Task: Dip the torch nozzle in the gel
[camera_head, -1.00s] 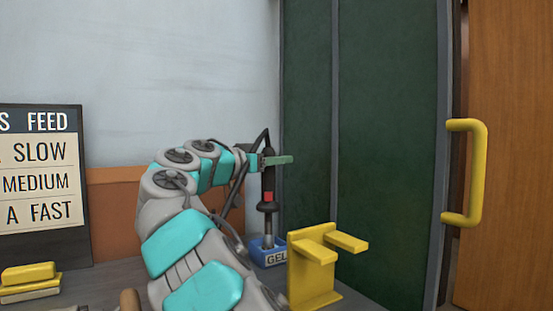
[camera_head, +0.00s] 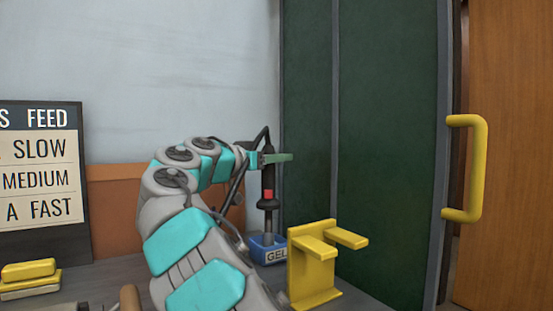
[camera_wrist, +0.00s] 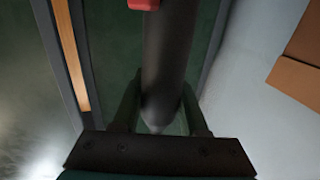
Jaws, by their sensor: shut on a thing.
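The torch (camera_head: 268,180) is a dark upright tube with a red trigger patch. My gripper (camera_head: 270,159) is shut on its upper part, and the torch hangs nozzle down. The blue gel box (camera_head: 272,256), with "GEL" on its front, stands on the bench below the torch. The torch's lower end reaches down to the box and its tip is hidden behind the rim; I cannot tell how deep it sits. In the wrist view the dark torch body (camera_wrist: 168,60) stands between the fingers of my gripper (camera_wrist: 160,112).
A yellow torch stand (camera_head: 313,267) with two prongs is just right of the gel box. Yellow blocks (camera_head: 30,271) lie at the left. A feed-speed sign (camera_head: 42,180) leans behind them. A dark green panel (camera_head: 380,150) stands close on the right.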

